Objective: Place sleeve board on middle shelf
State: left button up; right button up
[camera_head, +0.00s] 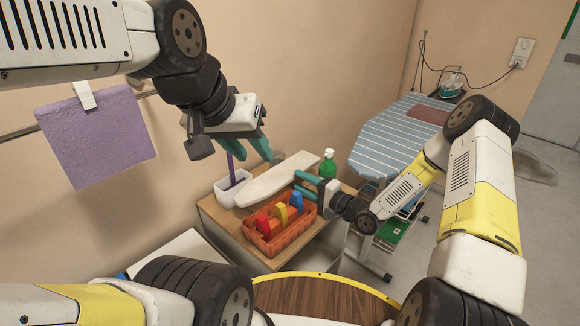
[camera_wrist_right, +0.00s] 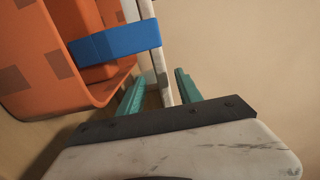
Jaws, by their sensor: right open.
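The sleeve board (camera_head: 277,181) is a long pale board lying on the wooden tabletop (camera_head: 213,213), behind the orange basket. My right gripper (camera_head: 300,183) is open at its right part, its teal fingers pointing left. In the right wrist view, the thin pale edge of the board (camera_wrist_right: 157,50) runs between the two spread fingers (camera_wrist_right: 160,92); I cannot tell whether they touch it. My left gripper (camera_head: 258,157) hangs above the board's far side, its teal fingers apart and empty. I cannot clearly make out a middle shelf; a white rack (camera_head: 362,245) stands partly hidden behind my right arm.
The orange basket (camera_head: 284,238) holds red, yellow and blue items, close beside my right gripper. A white bin (camera_head: 230,190) and a green bottle (camera_head: 328,166) flank the board. A striped ironing board (camera_head: 390,138) stands at the right. A purple cloth (camera_head: 95,137) hangs at left.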

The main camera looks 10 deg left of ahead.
aim_at(285, 171)
jog(key=x, duration=0.7)
jog(key=shift+w+a+r, duration=0.1)
jog(key=shift+w+a, duration=0.05)
jog(key=shift+a, duration=0.15)
grip_shut()
dwell(1.1)
